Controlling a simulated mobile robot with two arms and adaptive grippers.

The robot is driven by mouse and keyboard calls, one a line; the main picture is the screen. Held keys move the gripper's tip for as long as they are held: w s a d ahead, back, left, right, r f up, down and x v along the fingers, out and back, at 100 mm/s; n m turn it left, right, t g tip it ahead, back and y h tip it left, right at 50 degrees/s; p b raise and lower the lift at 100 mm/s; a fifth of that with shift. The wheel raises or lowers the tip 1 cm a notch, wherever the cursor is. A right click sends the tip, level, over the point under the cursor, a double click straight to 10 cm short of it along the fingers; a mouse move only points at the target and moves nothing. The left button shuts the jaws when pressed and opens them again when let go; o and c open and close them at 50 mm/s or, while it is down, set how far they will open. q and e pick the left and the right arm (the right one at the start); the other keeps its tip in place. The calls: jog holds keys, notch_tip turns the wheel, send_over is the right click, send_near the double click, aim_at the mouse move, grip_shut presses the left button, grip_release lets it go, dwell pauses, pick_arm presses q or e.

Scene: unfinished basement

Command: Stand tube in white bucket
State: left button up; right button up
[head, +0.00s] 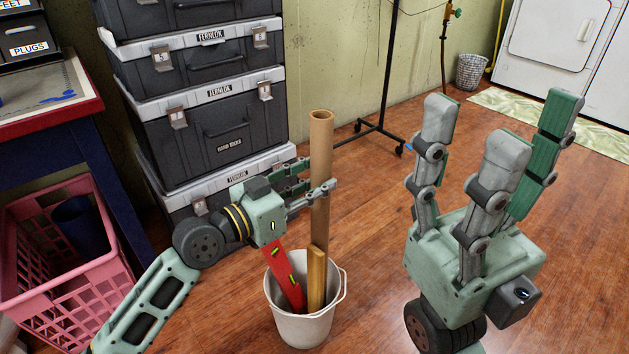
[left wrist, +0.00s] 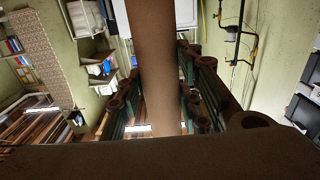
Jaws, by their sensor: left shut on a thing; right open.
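A tall brown cardboard tube (head: 320,150) stands close to upright. Its lower end is inside the white bucket (head: 307,328) or behind its contents; I cannot see whether it touches the bottom. My left gripper (head: 322,192) is shut on the tube at about mid-height, above the bucket. The tube (left wrist: 160,70) also runs between the fingers in the left wrist view. A red level (head: 283,275) and a yellow-brown piece (head: 317,280) stand in the bucket, leaning against its rim. My right gripper (head: 500,130) is open and empty, fingers up, at the right.
Stacked black cases (head: 225,120) stand behind my left gripper. A pink basket (head: 65,255) is at the left beside a blue table with a red edge (head: 85,107). A black stand (head: 387,120) is behind the bucket. Wooden floor (head: 375,260) is clear right of the bucket.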

pick_arm(q)
jog(key=shift+r, duration=0.1)
jog(key=o, duration=1.3)
jog(key=v, duration=1.2)
